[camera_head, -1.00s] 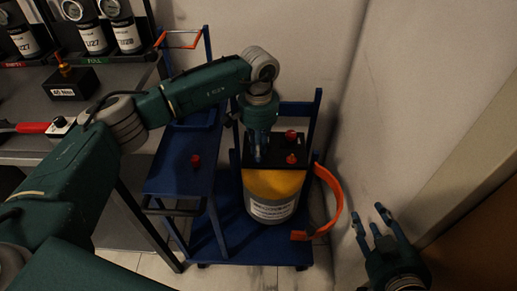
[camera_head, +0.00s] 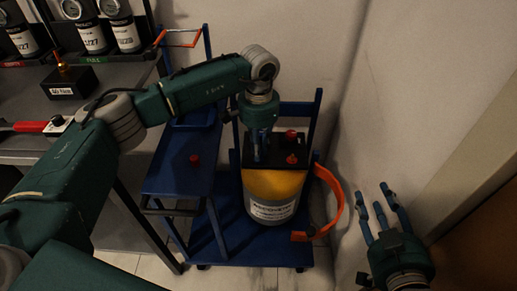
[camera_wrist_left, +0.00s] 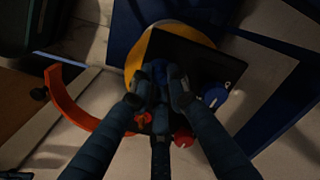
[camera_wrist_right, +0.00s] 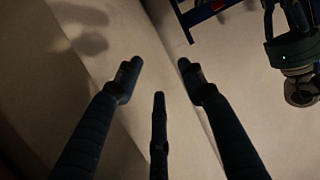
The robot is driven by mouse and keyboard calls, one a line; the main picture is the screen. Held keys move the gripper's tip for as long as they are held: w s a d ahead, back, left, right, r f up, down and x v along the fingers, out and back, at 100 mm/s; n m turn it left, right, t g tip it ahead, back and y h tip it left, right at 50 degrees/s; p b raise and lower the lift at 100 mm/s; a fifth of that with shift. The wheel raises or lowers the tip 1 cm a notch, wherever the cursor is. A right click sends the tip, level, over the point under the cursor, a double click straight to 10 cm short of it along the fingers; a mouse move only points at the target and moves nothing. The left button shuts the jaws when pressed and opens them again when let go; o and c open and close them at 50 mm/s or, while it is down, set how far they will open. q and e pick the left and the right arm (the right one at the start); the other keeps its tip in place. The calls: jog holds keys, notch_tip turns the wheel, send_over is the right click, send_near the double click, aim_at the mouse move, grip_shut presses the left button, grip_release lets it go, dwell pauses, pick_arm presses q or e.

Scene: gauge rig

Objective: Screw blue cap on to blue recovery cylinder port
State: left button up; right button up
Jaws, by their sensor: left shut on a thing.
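The recovery cylinder (camera_head: 272,207) is grey with a yellow top and a white label, and stands on a blue trolley. A black plate (camera_head: 258,179) covers its top. My left gripper (camera_head: 257,150) points down over the plate's left side. In the left wrist view its fingers are shut on the blue cap (camera_wrist_left: 160,69), which they largely hide. A round blue part (camera_wrist_left: 215,96) sits beside them on the plate's edge. The port under the cap is hidden, so I cannot tell how the cap is seated. My right gripper (camera_head: 376,195) is open and empty, near the wall at right.
A red knob (camera_head: 290,135) and an orange-red valve (camera_head: 292,159) stand on the plate. A red cap (camera_head: 194,160) lies on the blue cart shelf (camera_head: 172,180). A workbench is at left; walls close the right.

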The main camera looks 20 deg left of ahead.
pick_arm(q)
jog(key=shift+m, duration=0.5)
jog(key=o, duration=0.6)
pick_arm(e)
jog(key=shift+w+a+r+t, duration=0.15)
jog(key=shift+w+r+t, duration=0.1)
jog(key=shift+r, duration=0.25)
jog(key=shift+w+a+r+t, duration=0.1)
jog(key=shift+r+t, duration=0.15)
jog(key=shift+r, duration=0.25)
